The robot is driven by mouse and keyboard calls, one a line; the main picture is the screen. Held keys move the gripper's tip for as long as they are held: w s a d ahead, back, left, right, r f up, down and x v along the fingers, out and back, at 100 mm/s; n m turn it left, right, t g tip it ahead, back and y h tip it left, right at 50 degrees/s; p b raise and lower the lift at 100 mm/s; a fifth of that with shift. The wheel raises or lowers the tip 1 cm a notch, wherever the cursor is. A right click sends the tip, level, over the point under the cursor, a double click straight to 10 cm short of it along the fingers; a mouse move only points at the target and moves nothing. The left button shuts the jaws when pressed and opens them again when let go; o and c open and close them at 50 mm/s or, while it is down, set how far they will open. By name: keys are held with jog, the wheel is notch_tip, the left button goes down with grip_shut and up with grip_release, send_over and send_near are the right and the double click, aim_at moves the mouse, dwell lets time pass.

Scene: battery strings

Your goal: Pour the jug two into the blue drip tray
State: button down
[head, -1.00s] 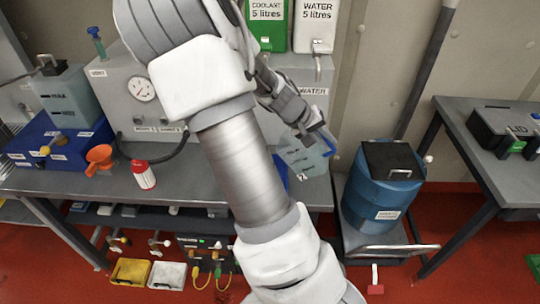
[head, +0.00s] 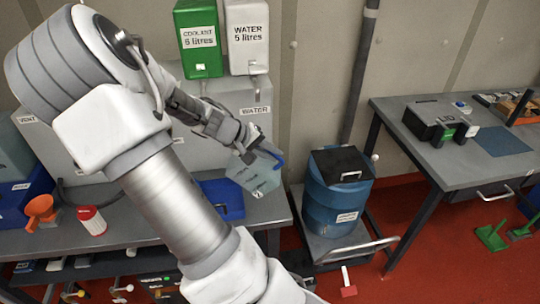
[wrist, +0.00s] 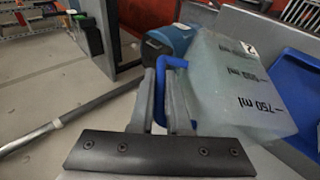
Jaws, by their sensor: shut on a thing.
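The jug (head: 254,177) is translucent grey with a blue handle and hangs tilted in the air at the bench's right end. In the wrist view the jug (wrist: 225,85) shows a 750 ml mark and a small white label that looks like a 2. My gripper (head: 246,152) is shut on its blue handle; the fingers (wrist: 162,100) also show in the wrist view. The blue drip tray (head: 228,202) lies on the bench, left of and below the jug in the head view. In the wrist view a blue tray (wrist: 300,90) is at the right, partly hidden.
A blue drum (head: 337,205) with a black lid stands on a trolley to the right. An orange funnel (head: 40,210) and a red-and-white container (head: 91,220) are at the bench's left. Green coolant (head: 198,40) and white water (head: 247,38) containers stand behind.

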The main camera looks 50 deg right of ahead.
jog(key=shift+w+a+r, duration=0.1)
jog(key=shift+r, duration=0.3)
jog(key=shift+r, duration=0.1)
dwell(1.2)
jog(key=shift+w+a+r+g+h+p, duration=0.3)
jog(key=shift+w+r+g+h+p, duration=0.15)
jog(key=shift+r+g+h+p, duration=0.25)
jog(key=shift+r, duration=0.1)
dwell(1.2)
jog(key=shift+w+a+r+n+g+h+p, duration=0.3)
jog(key=shift+w+a+r+n+h, duration=0.15)
jog(key=shift+r, duration=0.2)
jog(key=shift+r, duration=0.1)
dwell(1.0)
jog(key=shift+w+a+r+g+h+p, duration=0.4)
jog(key=shift+w+r+g+h, duration=0.15)
jog(key=shift+w+r, duration=0.1)
jog(key=shift+a+r, duration=0.1)
dwell(1.0)
